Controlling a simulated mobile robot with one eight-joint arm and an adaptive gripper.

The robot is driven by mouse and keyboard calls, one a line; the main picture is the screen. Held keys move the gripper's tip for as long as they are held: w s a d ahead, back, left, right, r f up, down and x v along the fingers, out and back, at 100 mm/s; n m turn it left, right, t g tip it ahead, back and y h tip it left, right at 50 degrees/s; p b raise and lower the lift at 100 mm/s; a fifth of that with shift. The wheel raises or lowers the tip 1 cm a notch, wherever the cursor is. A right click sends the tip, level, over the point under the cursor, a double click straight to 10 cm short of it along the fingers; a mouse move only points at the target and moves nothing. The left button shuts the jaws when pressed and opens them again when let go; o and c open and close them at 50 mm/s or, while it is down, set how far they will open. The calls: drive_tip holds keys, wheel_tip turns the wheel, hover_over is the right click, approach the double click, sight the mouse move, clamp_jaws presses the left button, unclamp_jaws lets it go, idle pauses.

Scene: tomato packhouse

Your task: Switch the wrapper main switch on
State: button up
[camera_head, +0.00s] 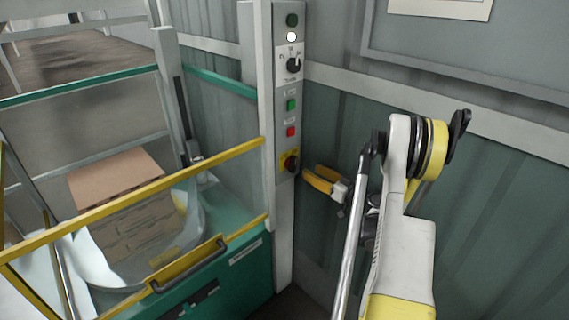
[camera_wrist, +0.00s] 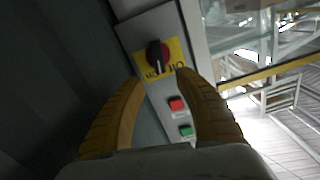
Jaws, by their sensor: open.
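The wrapper main switch (camera_head: 290,162) is a red rotary knob on a yellow plate, low on the grey control column. In the wrist view the main switch (camera_wrist: 157,54) is near the top, just beyond my fingertips. A pale mark on its knob points down in that picture; the plate lettering there is upside down and small, so I cannot tell the setting surely. My gripper (camera_head: 308,176) has yellow fingers and is to the right of the switch in the head view. In the wrist view my gripper (camera_wrist: 160,76) is open and empty, its fingers apart and short of the knob.
Above the switch on the column are a red button (camera_head: 291,132), a green button (camera_head: 291,105), a black selector (camera_head: 293,65) and a lit white lamp (camera_head: 291,37). A yellow guard rail (camera_head: 150,190) and a carton (camera_head: 112,180) are at left. A corrugated wall is behind.

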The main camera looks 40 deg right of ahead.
sight(296, 162)
drive_tip(key=w+b, duration=0.1)
drive_tip(key=w, duration=0.5)
drive_tip(key=w+b, duration=0.1)
drive_tip(key=w, duration=0.2)
drive_tip(key=shift+a+f+b, duration=0.15)
drive_tip(key=shift+a+b, duration=0.1)
drive_tip(key=shift+b, duration=0.1)
drive_tip(key=shift+w, duration=0.45)
clamp_jaws()
